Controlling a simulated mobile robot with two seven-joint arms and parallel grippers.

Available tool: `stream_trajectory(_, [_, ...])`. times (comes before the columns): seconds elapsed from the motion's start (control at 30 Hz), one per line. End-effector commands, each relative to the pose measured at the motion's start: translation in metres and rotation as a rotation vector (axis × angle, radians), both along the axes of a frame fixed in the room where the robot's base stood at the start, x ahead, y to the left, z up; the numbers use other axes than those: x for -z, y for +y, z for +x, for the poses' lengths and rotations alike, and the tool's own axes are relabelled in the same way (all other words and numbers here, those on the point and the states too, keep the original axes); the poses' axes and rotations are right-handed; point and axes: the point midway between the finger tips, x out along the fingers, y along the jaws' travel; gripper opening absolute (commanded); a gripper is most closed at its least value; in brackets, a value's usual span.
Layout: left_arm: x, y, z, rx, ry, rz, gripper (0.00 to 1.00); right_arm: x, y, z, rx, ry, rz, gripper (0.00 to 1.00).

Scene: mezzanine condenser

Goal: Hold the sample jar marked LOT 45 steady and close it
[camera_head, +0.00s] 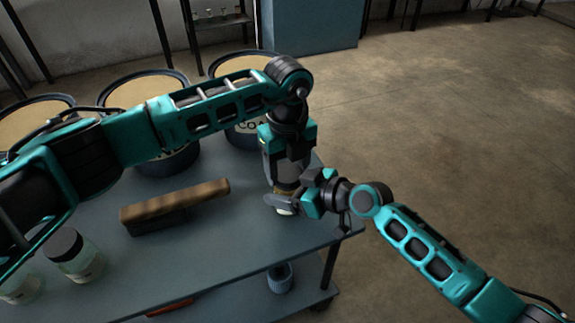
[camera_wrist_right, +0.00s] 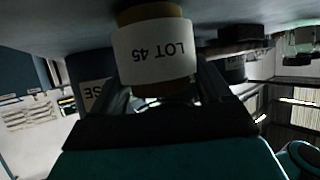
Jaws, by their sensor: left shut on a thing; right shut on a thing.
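The sample jar marked LOT 45 (camera_wrist_right: 155,50) is amber with a white label. In the right wrist view it appears upside down, between the fingers of my right gripper (camera_wrist_right: 165,100). In the head view the jar (camera_head: 284,209) stands near the table's right edge, mostly covered by my grippers. My right gripper (camera_head: 295,201) comes in from the right and is shut on the jar's side. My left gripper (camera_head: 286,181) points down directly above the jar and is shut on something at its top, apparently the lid. The lid itself is hidden, so its seating cannot be told.
A brown wooden-topped block (camera_head: 175,206) lies left of the jar on the grey table (camera_head: 215,262). A dark-lidded clear jar (camera_head: 75,255) stands at the left front, with another beside it. Several round tubs (camera_head: 145,90) line the back. A blue ribbed item (camera_head: 280,278) sits below the tabletop.

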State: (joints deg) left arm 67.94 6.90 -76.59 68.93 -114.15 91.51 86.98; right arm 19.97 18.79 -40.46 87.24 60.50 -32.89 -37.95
Motion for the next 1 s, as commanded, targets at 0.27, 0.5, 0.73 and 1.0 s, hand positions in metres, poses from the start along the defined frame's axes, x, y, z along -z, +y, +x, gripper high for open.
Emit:
stream_trajectory(0.27, [0.000,0.000,0.000,-0.002,-0.001,0.000,0.79,0.000,0.000,0.000,0.000,0.001,0.000,0.00])
stream_trajectory(0.5, [0.000,0.000,0.000,-0.003,0.000,0.000,0.88,0.000,0.000,0.000,0.000,0.001,0.001,0.00])
stream_trajectory(0.73, [-0.009,0.000,0.001,-0.002,-0.003,-0.001,0.88,0.000,0.000,0.000,0.000,0.001,0.001,0.00])
stream_trajectory(1.0, [-0.043,0.000,0.001,-0.003,-0.002,0.000,0.88,0.000,0.000,0.000,0.000,0.001,0.000,0.00])
